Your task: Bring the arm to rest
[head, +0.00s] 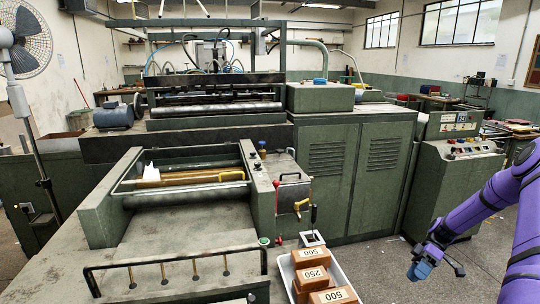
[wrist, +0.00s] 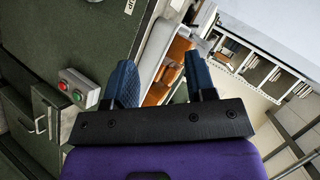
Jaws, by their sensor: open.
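My purple arm (head: 490,210) reaches in from the right edge of the head view, bent downward at its wrist. My gripper (head: 420,268) hangs over the floor to the right of the white tray, apart from the machine. In the wrist view its two blue fingers stand wide apart, and my gripper (wrist: 162,78) is open with nothing held between them. The white tray and a brown box (wrist: 177,55) show beyond the fingers.
A white tray (head: 345,277) holds brown weights marked 500 and 250 in front of the green machine (head: 345,160). A control console (head: 465,165) stands behind my arm. A button box (wrist: 78,90) shows near the left finger. Floor around my gripper looks clear.

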